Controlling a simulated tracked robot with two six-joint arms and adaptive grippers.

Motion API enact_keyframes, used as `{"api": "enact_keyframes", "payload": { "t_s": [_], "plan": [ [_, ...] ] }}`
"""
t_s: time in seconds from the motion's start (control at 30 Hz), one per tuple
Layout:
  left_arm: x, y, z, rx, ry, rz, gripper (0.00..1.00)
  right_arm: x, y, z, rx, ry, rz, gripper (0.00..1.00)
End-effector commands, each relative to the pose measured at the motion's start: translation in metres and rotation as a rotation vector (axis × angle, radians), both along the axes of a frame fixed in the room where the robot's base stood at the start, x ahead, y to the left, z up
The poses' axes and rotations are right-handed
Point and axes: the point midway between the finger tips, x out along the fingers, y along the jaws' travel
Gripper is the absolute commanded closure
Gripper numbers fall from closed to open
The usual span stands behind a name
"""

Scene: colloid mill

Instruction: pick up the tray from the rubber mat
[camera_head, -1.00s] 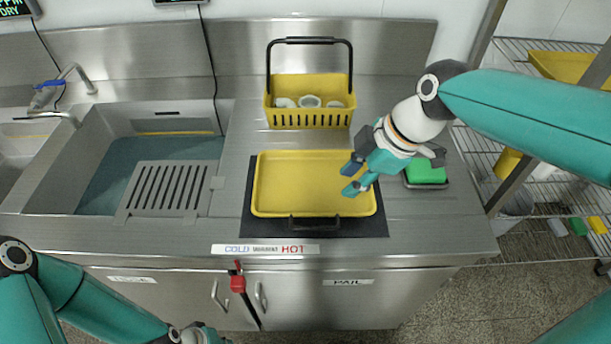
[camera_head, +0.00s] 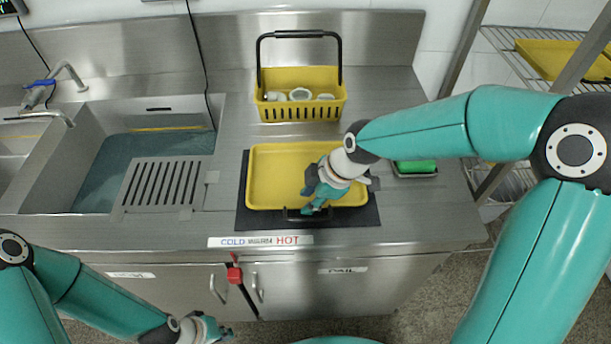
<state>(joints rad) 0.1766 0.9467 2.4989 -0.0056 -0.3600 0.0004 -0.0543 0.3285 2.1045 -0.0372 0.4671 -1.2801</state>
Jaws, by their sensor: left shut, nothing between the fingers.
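The yellow tray (camera_head: 275,175) lies flat on the black rubber mat (camera_head: 258,220) on the steel counter. A black handle shows at the tray's front edge, and another dark part at its right side is partly behind my wrist. My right gripper (camera_head: 308,205) points down over the tray's front part, just above or at the front handle. It hides part of that handle; contact and finger spacing are unclear. My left gripper (camera_head: 224,335) is shut and empty, low in front of the cabinet, far from the tray.
A yellow basket (camera_head: 300,112) with a raised black handle and white items stands behind the tray. A green block (camera_head: 416,167) in a dish lies to its right. A sink (camera_head: 150,160) with a slotted drain plate (camera_head: 160,185) is at left. A wire shelf stands at right.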

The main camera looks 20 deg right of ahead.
Motion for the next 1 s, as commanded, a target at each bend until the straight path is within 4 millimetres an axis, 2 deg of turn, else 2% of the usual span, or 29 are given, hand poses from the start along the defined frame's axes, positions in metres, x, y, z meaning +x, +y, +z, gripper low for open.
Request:
{"api": "enact_keyframes", "payload": {
  "t_s": [0.03,0.2,0.47,0.67,1.0],
  "plan": [
    [0.000,0.000,0.006,0.000,0.000,0.000,1.00,0.001,0.003,-0.004,-0.001,0.006,0.002,0.68],
    [0.000,0.000,0.007,0.000,0.000,0.000,1.00,0.006,0.009,-0.022,0.001,0.003,0.001,0.68],
    [0.000,0.000,0.006,0.000,0.000,0.000,1.00,0.007,0.010,-0.024,0.001,-0.001,0.001,0.68],
    [0.000,0.000,0.006,0.000,0.000,0.000,1.00,0.007,0.010,-0.024,0.001,-0.001,0.001,1.00],
    [0.000,0.000,0.006,0.000,0.000,0.000,1.00,0.007,0.009,-0.023,0.000,-0.002,0.000,1.00]
  ]
}}
